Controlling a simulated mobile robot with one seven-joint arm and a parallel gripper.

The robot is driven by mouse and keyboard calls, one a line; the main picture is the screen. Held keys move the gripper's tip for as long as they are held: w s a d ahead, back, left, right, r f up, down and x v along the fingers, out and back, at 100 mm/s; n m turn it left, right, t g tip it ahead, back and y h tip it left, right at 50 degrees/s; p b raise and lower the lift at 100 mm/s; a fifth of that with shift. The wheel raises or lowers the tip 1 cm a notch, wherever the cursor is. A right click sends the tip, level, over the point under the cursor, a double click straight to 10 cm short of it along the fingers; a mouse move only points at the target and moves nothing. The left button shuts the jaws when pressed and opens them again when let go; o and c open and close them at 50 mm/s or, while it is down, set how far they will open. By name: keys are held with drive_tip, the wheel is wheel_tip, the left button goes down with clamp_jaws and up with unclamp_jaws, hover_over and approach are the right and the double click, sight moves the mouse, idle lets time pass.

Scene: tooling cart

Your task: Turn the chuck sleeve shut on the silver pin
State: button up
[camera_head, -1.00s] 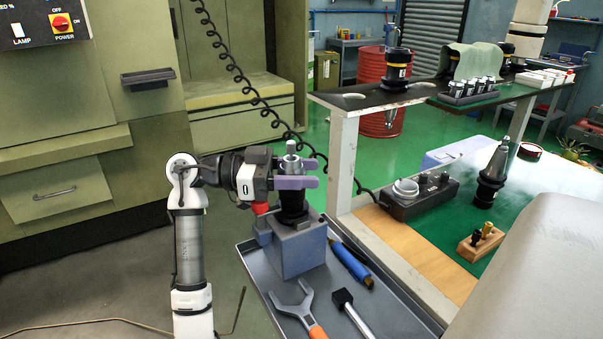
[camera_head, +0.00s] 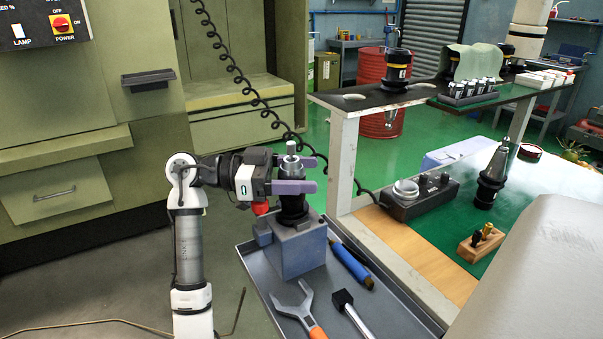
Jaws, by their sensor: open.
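The silver pin (camera_head: 291,148) stands upright out of the top of the chuck. The chuck sleeve (camera_head: 292,162) is a silver ring below the pin, partly hidden by my gripper's purple fingers. The chuck's black body (camera_head: 293,205) sits in the grey block (camera_head: 300,250) on the tray. My gripper (camera_head: 305,174) comes in level from the left. Its two purple fingers are open, one on the far side and one on the near side of the chuck's upper part. I cannot tell whether they touch it.
The tray (camera_head: 395,322) also holds an open-ended spanner (camera_head: 297,305), a blue-handled tool (camera_head: 350,265) and a black-headed tool (camera_head: 352,312). The cart's white post (camera_head: 343,165) stands close to the right. A coiled black cable (camera_head: 240,80) hangs behind the gripper.

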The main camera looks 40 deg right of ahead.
drive_tip(key=b+v, duration=0.2)
drive_tip(key=v, duration=1.1)
drive_tip(key=shift+w+a, duration=0.25)
